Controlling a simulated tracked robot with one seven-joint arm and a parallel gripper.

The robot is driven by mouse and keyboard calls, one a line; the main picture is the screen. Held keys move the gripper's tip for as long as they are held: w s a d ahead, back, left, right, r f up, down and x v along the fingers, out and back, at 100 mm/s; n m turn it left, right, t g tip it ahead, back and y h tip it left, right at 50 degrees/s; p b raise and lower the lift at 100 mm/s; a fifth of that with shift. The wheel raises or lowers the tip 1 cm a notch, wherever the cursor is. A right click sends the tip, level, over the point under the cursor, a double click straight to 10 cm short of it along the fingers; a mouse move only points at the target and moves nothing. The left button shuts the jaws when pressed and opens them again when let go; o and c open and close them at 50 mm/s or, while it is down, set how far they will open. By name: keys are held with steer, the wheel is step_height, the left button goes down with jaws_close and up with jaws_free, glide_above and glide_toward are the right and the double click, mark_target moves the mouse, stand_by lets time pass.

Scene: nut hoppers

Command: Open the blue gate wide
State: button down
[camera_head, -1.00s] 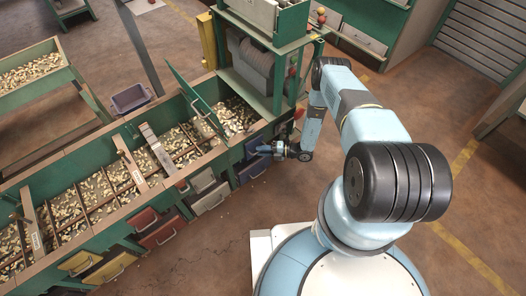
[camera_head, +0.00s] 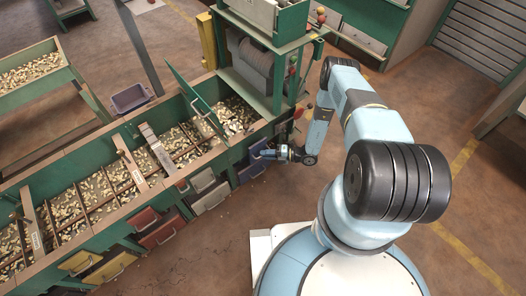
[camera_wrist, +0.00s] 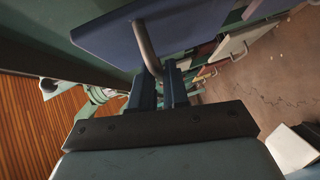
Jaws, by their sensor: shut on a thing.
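The blue gate (camera_wrist: 110,32) fills the upper part of the wrist view, with a bent grey bar handle (camera_wrist: 147,45) on its face. In the head view the blue gate (camera_head: 257,147) is on the front of the green hopper row, near its right end. My gripper (camera_wrist: 162,80) is shut on the handle; its two dark blue fingers sit around the bar's lower end. In the head view my gripper (camera_head: 265,154) is at the gate's front, partly covering it. How far the gate stands out from the hopper is hard to tell.
Other gates line the hopper front: white (camera_head: 211,196), red (camera_head: 158,232) and yellow (camera_head: 80,262). A second blue panel (camera_head: 251,171) is just below the blue gate. The hopper bins (camera_head: 120,178) hold nuts. The brown floor in front (camera_head: 215,262) is clear.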

steer(key=s+d, duration=0.5)
steer(key=s, duration=0.3)
steer(key=shift+d+f, duration=0.2)
steer(key=shift+d, duration=0.05)
steer(key=c, duration=1.5)
jaws_free()
steer(key=o, duration=0.3)
steer(key=shift+w+a+r, duration=0.1)
steer(key=v, duration=1.3)
steer(key=shift+d, duration=0.4)
